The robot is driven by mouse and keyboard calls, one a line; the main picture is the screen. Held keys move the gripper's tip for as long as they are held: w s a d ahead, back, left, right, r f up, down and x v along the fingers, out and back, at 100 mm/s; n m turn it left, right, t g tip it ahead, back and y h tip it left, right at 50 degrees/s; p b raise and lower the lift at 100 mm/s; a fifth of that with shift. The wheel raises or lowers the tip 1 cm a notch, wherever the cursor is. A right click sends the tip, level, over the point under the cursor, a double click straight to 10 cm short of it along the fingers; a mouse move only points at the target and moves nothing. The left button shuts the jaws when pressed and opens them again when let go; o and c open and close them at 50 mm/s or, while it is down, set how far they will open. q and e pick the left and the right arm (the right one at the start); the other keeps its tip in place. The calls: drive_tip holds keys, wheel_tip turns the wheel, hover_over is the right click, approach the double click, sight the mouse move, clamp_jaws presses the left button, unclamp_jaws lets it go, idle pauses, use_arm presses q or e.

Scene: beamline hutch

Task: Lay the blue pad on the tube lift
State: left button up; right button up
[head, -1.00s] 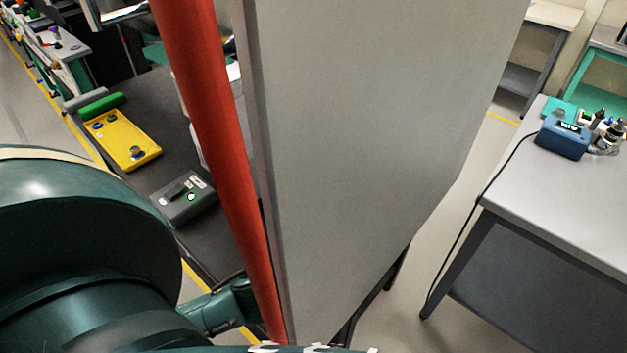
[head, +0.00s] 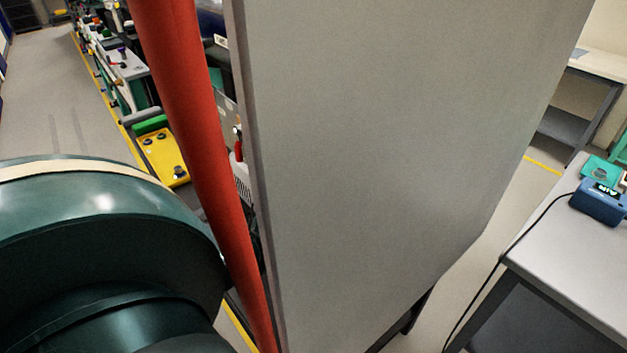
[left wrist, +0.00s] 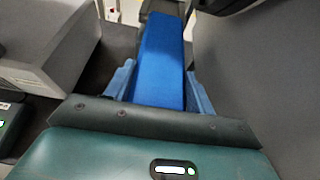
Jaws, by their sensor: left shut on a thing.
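The blue pad (left wrist: 161,62) shows in the left wrist view as a long flat blue block. My left gripper (left wrist: 160,88) is shut on it, with one finger on each side of the pad. In the head view my left arm fills the lower left, and its gripper and the pad are out of sight there. My right gripper is in neither view. I cannot make out the tube lift in these frames.
A tall grey panel (head: 390,150) with a red post (head: 200,150) along its left side blocks the middle. A yellow control box (head: 163,158) lies beyond the post. A grey table (head: 575,265) with a blue device (head: 598,203) stands right.

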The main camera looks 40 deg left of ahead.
sight(349, 217)
use_arm(q)
drive_tip(key=shift+w+d+f, duration=0.15)
drive_tip(key=shift+w+f, duration=0.05)
drive_tip(key=shift+w, duration=1.1)
drive_tip(key=shift+w+d+f, duration=0.2)
drive_tip(key=shift+w+f, duration=0.05)
drive_tip(key=shift+w, duration=1.1)
drive_tip(key=shift+w+d+f, duration=0.15)
drive_tip(key=shift+w+f, duration=0.05)
drive_tip(key=shift+w, duration=1.1)
drive_tip(key=w+d+f, duration=0.1)
drive_tip(key=w, duration=1)
drive_tip(key=shift+d, duration=0.3)
drive_tip(key=shift+w, duration=0.1)
drive_tip(key=o, duration=1.4)
drive_tip(key=shift+f, duration=0.1)
drive_tip(key=shift+c, duration=0.2)
drive_tip(key=shift+f, duration=0.15)
